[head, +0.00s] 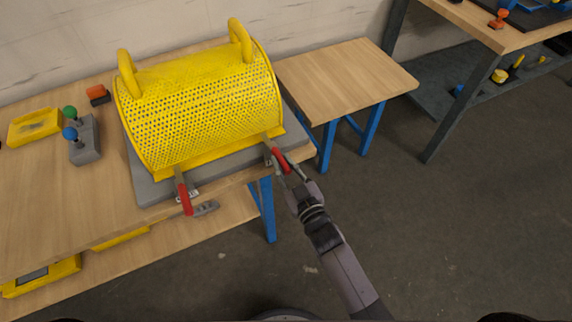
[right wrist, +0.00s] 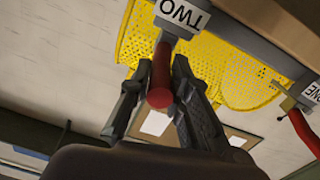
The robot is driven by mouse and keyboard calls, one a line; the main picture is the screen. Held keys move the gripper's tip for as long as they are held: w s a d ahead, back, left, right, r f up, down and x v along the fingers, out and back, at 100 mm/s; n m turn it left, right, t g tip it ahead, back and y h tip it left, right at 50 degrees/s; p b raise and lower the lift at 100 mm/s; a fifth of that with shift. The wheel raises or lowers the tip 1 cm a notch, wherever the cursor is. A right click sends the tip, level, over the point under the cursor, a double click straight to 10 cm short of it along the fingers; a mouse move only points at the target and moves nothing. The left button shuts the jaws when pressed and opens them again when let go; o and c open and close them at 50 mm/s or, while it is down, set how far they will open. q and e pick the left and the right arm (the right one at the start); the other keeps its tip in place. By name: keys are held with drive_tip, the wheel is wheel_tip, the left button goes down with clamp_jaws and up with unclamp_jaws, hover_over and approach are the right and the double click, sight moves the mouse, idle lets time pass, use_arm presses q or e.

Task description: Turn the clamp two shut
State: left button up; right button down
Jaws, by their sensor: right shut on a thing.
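Clamp two, with its red handle (head: 280,160), sits at the front right corner of the grey base under the yellow perforated guard (head: 200,105). My right gripper (head: 283,172) is at this handle. In the right wrist view the label TWO (right wrist: 181,14) shows upside down, and the red handle (right wrist: 161,78) lies between the fingers of my right gripper (right wrist: 158,95), which is shut on it. Clamp one, with its red handle (head: 185,198), is further left on the front edge; its handle also shows in the right wrist view (right wrist: 303,131). My left gripper is not in view.
The guard has two yellow handles on top and stands on the wooden bench (head: 50,215). A grey box (head: 84,142) with green and blue knobs and a yellow tray (head: 34,127) are at left. A lower wooden table (head: 340,78) stands behind right. The floor at right is clear.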

drive_tip(key=shift+a+r, duration=0.1)
drive_tip(key=c, duration=1.5)
unclamp_jaws()
drive_tip(key=shift+s, duration=0.3)
drive_tip(key=v, duration=1.1)
drive_tip(key=shift+s+d, duration=0.15)
drive_tip(key=shift+d, duration=0.1)
